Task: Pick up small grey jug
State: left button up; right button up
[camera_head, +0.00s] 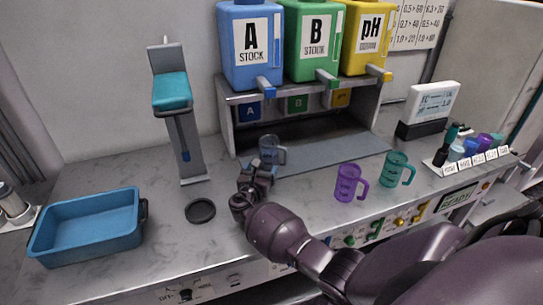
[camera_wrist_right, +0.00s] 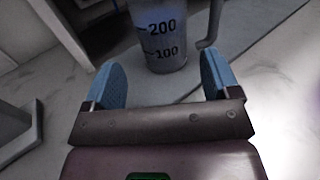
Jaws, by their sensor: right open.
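The small grey jug (camera_head: 270,150) stands upright on the bench in front of the stock dispenser rack, with its handle to the right. In the right wrist view the jug (camera_wrist_right: 163,45) shows marks 100 and 200, and its top is cut off. My right gripper (camera_head: 262,172) is just in front of the jug and hides its lower part in the head view. Its blue finger pads (camera_wrist_right: 160,82) are open, one toward each side of the jug, with a gap before the jug's base. My left gripper is not in view.
A purple jug (camera_head: 347,184) and a teal jug (camera_head: 395,171) stand to the right. A black disc (camera_head: 200,210) and a blue tub (camera_head: 84,226) are at left. A stand with a teal block (camera_head: 171,92) rises behind. The dispenser rack (camera_head: 228,115) stands beyond the jug.

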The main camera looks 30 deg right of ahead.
aim_at(266, 160)
jog(key=shift+x, duration=3.25)
jog(key=shift+s+d+r, duration=0.1)
jog(key=shift+r, duration=0.05)
jog(key=c, duration=0.8)
